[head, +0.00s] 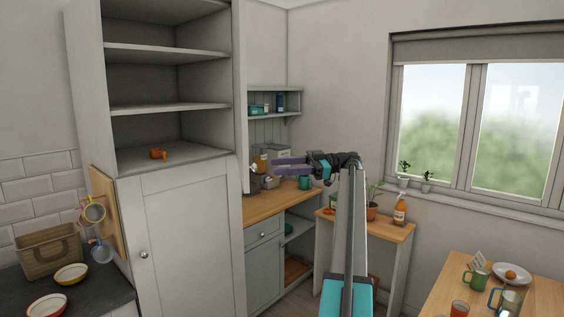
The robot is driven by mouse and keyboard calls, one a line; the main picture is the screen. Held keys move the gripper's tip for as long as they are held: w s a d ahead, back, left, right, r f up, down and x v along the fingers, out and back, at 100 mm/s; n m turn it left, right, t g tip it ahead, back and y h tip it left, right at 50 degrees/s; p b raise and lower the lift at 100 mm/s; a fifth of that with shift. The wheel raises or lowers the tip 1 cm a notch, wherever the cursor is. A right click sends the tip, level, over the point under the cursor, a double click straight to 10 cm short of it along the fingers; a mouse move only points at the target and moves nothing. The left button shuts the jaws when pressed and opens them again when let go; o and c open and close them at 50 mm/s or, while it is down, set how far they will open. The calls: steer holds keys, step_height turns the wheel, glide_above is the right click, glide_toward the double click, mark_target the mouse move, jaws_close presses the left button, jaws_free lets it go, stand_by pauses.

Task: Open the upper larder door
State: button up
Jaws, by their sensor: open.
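The larder is a tall pale grey cupboard. Its upper compartment stands open, with bare shelves (165,53) and a small orange-brown object on its floor (158,153). The upper larder door (243,100) appears as a narrow upright strip at the compartment's right side, seen nearly edge-on; its face and handle are hidden. The lower larder door (190,240) is shut, with a round knob at its left. My gripper (278,166) is open, its purple fingers pointing left, to the right of the upper door's lower end and apart from it in the picture. I see nothing between the fingers.
Behind my gripper is a wooden counter (262,205) with jars and a teal mug. A small wooden table with a plant and an orange bottle (399,210) stands right of it. A dining table (460,290) with mugs is at lower right. A basket (48,252) and bowls sit lower left.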

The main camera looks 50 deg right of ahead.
steer(key=shift+s+d+p, duration=0.45)
steer(key=shift+d+p, duration=0.1)
steer(key=shift+p, duration=0.6)
